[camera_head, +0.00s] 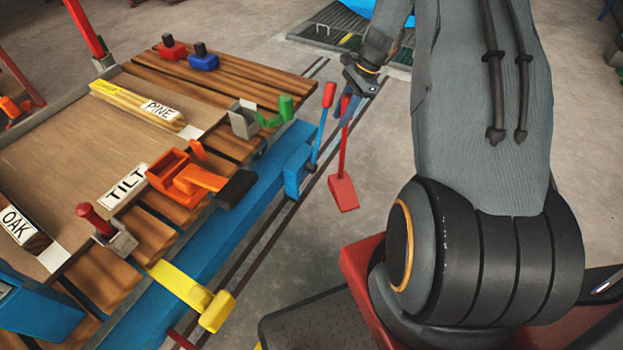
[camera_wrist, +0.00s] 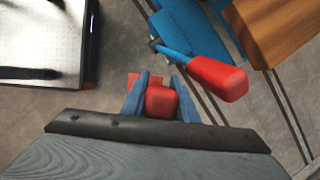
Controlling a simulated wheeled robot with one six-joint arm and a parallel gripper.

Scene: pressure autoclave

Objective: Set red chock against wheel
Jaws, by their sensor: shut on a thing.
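The red chock (camera_head: 343,193) is a red block on a long thin red handle. It hangs at the right side of the blue-framed cart (camera_head: 215,222), low near the floor; I cannot tell whether it touches the floor. My gripper (camera_head: 347,105) is shut on the top of the handle. In the wrist view the red handle end (camera_wrist: 161,101) sits between my blue fingers (camera_wrist: 160,92), with part of the chock (camera_wrist: 138,80) behind it. The wheel is not clearly seen; the cart's frame hides its underside.
A blue lever with a red grip (camera_head: 328,95) stands close left of the chock handle; the grip also shows in the wrist view (camera_wrist: 217,78). Rails (camera_head: 262,240) run along the floor beside the cart. A floor grate (camera_head: 345,28) lies behind. Floor right of the chock is clear.

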